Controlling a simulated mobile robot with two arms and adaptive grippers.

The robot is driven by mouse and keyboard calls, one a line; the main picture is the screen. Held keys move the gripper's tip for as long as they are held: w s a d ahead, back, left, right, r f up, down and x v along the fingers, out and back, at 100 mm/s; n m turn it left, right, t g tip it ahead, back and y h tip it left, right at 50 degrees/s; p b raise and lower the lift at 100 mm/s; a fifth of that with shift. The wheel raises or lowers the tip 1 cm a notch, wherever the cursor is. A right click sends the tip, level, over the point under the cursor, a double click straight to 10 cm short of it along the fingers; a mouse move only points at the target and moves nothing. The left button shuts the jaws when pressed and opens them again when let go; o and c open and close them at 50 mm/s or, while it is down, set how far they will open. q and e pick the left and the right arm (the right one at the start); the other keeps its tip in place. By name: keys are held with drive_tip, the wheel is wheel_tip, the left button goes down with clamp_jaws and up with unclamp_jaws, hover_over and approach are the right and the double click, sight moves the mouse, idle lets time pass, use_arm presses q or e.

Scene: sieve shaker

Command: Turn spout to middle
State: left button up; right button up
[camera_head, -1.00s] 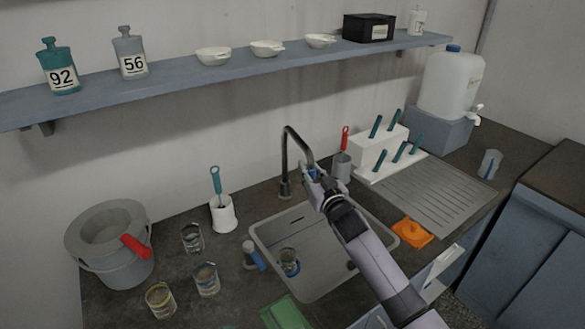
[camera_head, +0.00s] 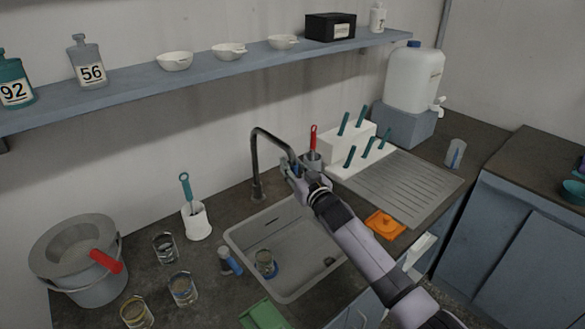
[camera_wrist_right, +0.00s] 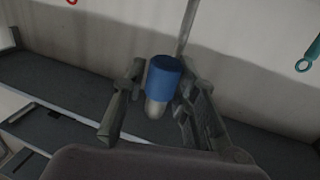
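The dark tap spout (camera_head: 272,137) rises behind the sink and arches to the right, its outlet end towards the sink's back right corner. My right gripper (camera_head: 292,168) is at that outlet end and hides part of it. In the right wrist view, the spout's blue tip (camera_wrist_right: 164,77) stands between the two spread fingers of the right gripper (camera_wrist_right: 160,92). A narrow gap shows beside the tip on the left, so the gripper looks open around it. My left gripper is not in view.
A red-handled brush (camera_head: 313,139) in a grey holder stands close behind my right gripper. A white rack (camera_head: 349,151) with teal-handled tools and a ridged drainboard (camera_head: 405,190) lie to the right. Beakers (camera_head: 182,288) and a grey bucket (camera_head: 80,262) are on the left.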

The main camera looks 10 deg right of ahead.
drive_tip(key=o, duration=0.3)
drive_tip(key=shift+o, duration=0.2)
drive_tip(key=v, duration=1.2)
drive_tip(key=shift+a, duration=0.1)
